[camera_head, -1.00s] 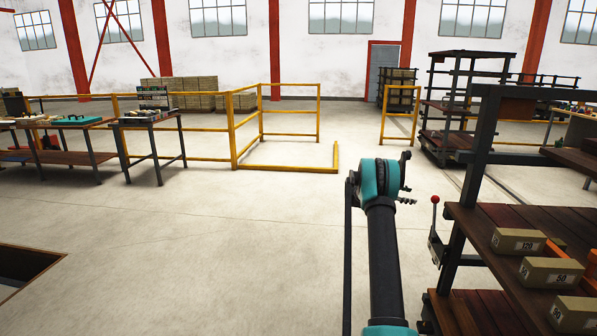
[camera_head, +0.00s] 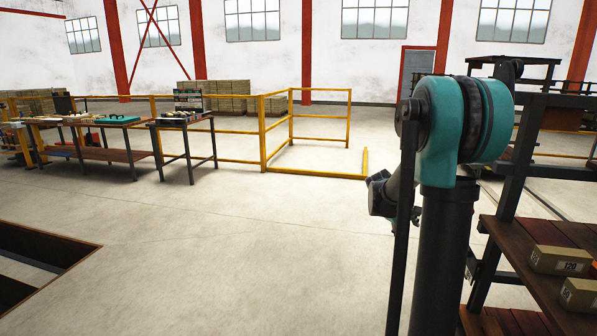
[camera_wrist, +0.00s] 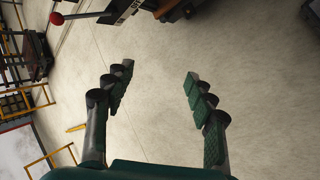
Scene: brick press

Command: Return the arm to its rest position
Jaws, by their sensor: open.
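My gripper (camera_wrist: 158,88) shows in the wrist view with its two fingers spread wide apart. It is open and nothing is between the fingers, only bare concrete floor behind them. In the head view my folded arm stands large at the right of centre, with its teal joint high up. The gripper's fingers cannot be made out there; a dark part of the arm's end shows just left of the upright link.
A shelf rack (camera_head: 545,228) with labelled boxes (camera_head: 560,261) stands close on the right. A floor pit (camera_head: 45,255) lies at the lower left. Tables (camera_head: 185,124) and yellow railings (camera_head: 263,132) stand further back. A red-knobbed lever (camera_wrist: 57,18) shows in the wrist view. The middle floor is clear.

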